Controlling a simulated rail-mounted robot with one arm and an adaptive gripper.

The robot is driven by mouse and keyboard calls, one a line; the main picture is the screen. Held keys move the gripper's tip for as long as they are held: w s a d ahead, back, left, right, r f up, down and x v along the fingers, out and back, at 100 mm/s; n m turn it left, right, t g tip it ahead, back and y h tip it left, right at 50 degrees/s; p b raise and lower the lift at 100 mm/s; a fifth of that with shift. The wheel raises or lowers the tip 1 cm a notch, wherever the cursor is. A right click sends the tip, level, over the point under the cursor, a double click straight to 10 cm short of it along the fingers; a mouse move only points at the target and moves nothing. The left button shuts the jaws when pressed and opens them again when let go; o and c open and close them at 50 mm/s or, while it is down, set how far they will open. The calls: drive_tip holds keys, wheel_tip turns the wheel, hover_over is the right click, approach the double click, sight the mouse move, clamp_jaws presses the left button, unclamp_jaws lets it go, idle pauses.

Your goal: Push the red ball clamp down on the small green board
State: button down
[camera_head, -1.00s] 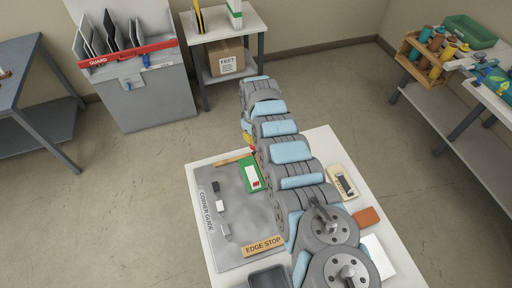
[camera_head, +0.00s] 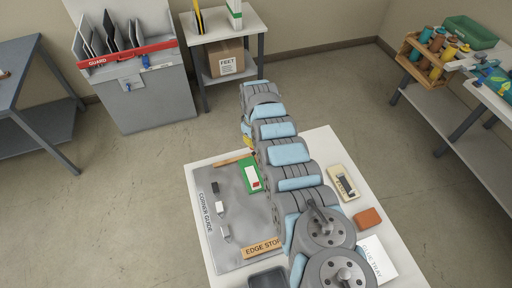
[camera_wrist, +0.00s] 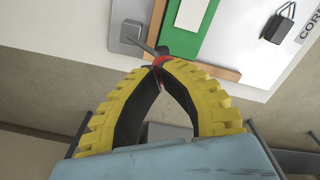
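The small green board (camera_head: 249,174) lies on the grey mat at the table's far side, with a white patch on it. It also shows at the top of the wrist view (camera_wrist: 210,30). The clamp's red ball (camera_wrist: 161,60) shows only partly, right at my fingertips; they seem to touch it, and the rest is hidden. A grey lever (camera_wrist: 146,47) and a metal base (camera_wrist: 128,38) show beside it. My gripper (camera_wrist: 157,69) has yellow fingers with black inner pads, and their tips meet. In the head view only a bit of yellow finger (camera_head: 249,142) shows past my arm.
A wooden strip (camera_wrist: 223,70) runs along the board's edge. The grey mat (camera_head: 236,213) carries small blocks and a wooden edge stop (camera_head: 263,247). A beige device (camera_head: 343,184), an orange block (camera_head: 369,218) and a glue tray (camera_head: 377,260) lie right of my arm.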

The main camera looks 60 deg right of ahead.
drive_tip(key=shift+f, duration=0.1)
drive_tip(key=shift+w+a+f+b, duration=0.25)
drive_tip(key=shift+f+b, duration=0.1)
drive_tip(key=shift+f, duration=0.25)
drive_tip(key=shift+w+a+f+b, duration=0.3)
drive_tip(key=shift+f, duration=0.25)
drive_tip(key=shift+w+a+f+b, duration=0.25)
drive_tip(key=shift+f+b, duration=0.1)
drive_tip(key=shift+f, duration=0.25)
drive_tip(key=shift+r, duration=0.15)
drive_tip(key=shift+s+d+r+p, duration=0.1)
drive_tip(key=shift+s+r+p, duration=0.15)
drive_tip(key=shift+r+p, duration=0.85)
drive_tip(key=r+p, duration=0.1)
drive_tip(key=r, duration=0.1)
drive_tip(key=r+p, duration=0.1)
drive_tip(key=p, duration=0.1)
drive_tip(key=r+p, duration=0.2)
drive_tip(key=shift+w+r, duration=0.3)
drive_tip(key=shift+r, duration=0.05)
drive_tip(key=shift+w, duration=0.1)
